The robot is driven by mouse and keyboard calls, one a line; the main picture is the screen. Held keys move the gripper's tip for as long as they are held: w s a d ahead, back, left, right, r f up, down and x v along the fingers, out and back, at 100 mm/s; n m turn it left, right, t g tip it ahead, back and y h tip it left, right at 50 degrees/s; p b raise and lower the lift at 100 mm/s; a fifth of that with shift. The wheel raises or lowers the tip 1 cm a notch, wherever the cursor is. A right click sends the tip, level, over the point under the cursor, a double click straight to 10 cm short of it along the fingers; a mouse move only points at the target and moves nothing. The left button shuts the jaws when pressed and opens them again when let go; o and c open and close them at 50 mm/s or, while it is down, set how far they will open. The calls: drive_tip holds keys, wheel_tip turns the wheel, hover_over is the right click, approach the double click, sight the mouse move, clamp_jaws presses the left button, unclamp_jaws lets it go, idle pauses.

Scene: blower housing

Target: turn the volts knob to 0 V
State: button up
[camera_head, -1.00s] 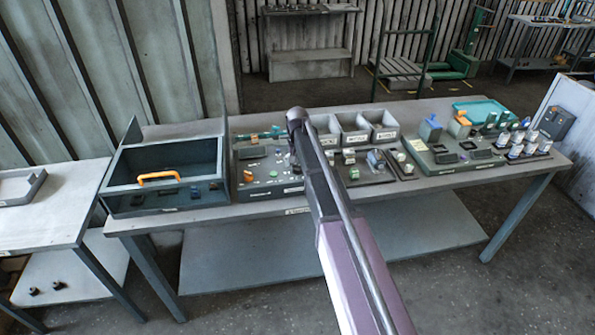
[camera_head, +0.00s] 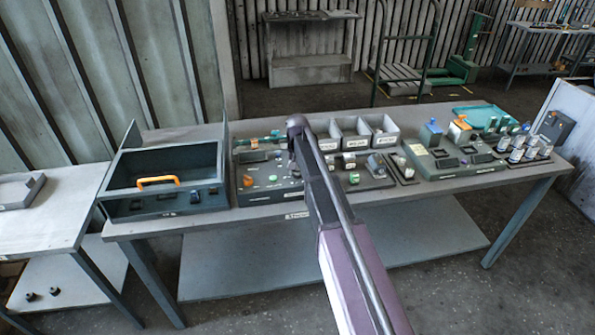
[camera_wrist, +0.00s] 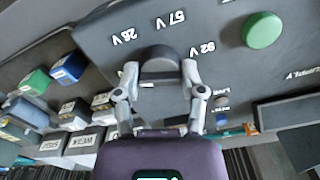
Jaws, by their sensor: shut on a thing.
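In the wrist view a dark round knob (camera_wrist: 160,58) stands on a dark grey panel (camera_wrist: 215,20). Printed marks 26 V, 57 V and 92 V sit around it and read upside down. My gripper (camera_wrist: 160,70) is shut on the knob, one finger on each side. The knob's pointer cannot be made out, and no 0 V mark shows. In the head view the panel (camera_head: 270,196) lies on the workbench, and my arm covers the knob and my fingers.
A green button (camera_wrist: 262,30) stands beside the knob. In the head view an open box with an orange handle (camera_head: 157,181) is at the left of the bench. Grey bins (camera_head: 383,130) stand behind, and a second panel (camera_head: 455,172) with several parts is at the right.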

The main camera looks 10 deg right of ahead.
drive_tip(key=shift+n, duration=1.8)
drive_tip(key=o, duration=1.2)
drive_tip(key=shift+c, duration=0.2)
drive_tip(key=shift+m, duration=0.5)
